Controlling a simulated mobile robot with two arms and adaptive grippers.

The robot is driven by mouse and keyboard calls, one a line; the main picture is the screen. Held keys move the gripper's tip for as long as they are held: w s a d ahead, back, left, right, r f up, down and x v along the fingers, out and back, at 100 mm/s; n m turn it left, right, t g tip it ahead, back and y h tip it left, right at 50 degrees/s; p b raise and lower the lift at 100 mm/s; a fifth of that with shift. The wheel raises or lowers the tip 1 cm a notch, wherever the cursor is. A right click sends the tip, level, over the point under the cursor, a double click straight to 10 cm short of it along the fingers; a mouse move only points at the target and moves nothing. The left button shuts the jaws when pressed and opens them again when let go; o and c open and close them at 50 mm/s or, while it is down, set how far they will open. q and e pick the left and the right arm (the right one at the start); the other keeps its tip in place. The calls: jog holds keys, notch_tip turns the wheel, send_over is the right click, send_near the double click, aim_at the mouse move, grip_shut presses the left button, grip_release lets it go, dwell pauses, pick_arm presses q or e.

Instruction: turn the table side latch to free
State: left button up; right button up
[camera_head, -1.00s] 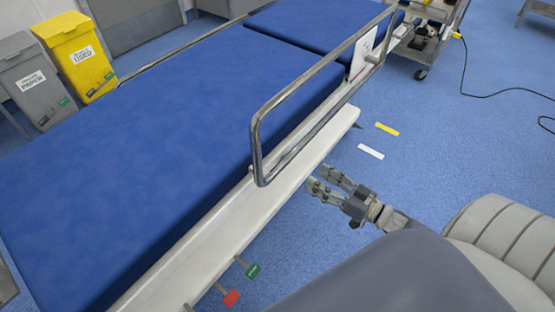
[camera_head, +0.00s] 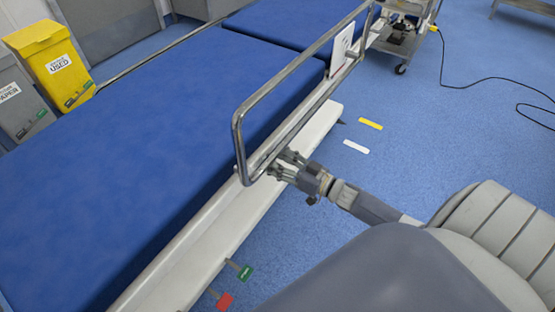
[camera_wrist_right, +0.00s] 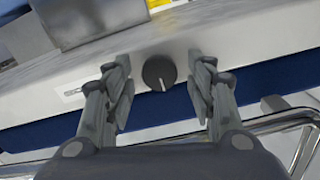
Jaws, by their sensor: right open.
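The table has a blue top (camera_head: 120,160) and a white side frame (camera_head: 205,245). In the right wrist view a dark round knob with a pale pointer mark, apparently the side latch (camera_wrist_right: 159,71), sits on the white side face. My right gripper (camera_head: 281,162) is at the table's side by the lower part of the metal guard rail (camera_head: 238,130). In the right wrist view its fingers (camera_wrist_right: 158,62) are open, one on each side of the knob, with gaps showing. In the head view the knob is hidden. My left gripper is not in view.
A green tag (camera_head: 245,272) and a red tag (camera_head: 224,301) stick out from the table's near side. A white card (camera_head: 341,47) hangs on the guard rail. A wheeled cart (camera_head: 405,40) stands at the far end. Blue floor right of the table is mostly clear.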

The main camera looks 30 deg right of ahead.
jog(key=c, duration=1.1)
jog(key=shift+o, duration=0.2)
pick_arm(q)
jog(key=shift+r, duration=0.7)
pick_arm(e)
jog(key=shift+s+a+f+n, duration=0.1)
jog(key=shift+a+n, duration=0.05)
jog(key=shift+n, duration=4.35)
jog(key=shift+a+f+n, duration=0.1)
jog(key=shift+n, duration=4.4)
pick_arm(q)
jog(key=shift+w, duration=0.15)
